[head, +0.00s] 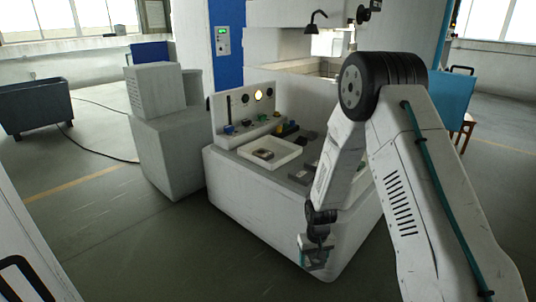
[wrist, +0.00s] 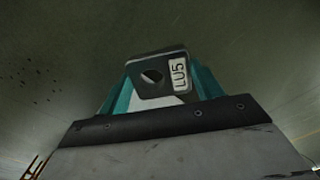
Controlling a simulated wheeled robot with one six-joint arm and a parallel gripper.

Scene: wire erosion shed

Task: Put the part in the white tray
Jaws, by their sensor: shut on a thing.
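My gripper (head: 316,256) hangs low in front of the bench, outside its front side in the head view. In the wrist view its teal fingers (wrist: 158,88) are shut on the part (wrist: 150,92), a dark grey plate with a round hole and a white label reading LU5. The part is too small to make out clearly in the head view. The white tray (head: 289,156) sits on the bench top, left of my arm and well above my gripper in the picture. A small dark block (head: 263,154) lies in the tray.
The white bench (head: 240,200) has a back panel with knobs and small coloured items (head: 288,129). Dark blocks (head: 301,177) lie right of the tray. My arm hides the bench's right part. A grey cabinet (head: 165,150) stands left; floor (head: 110,240) in front is clear.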

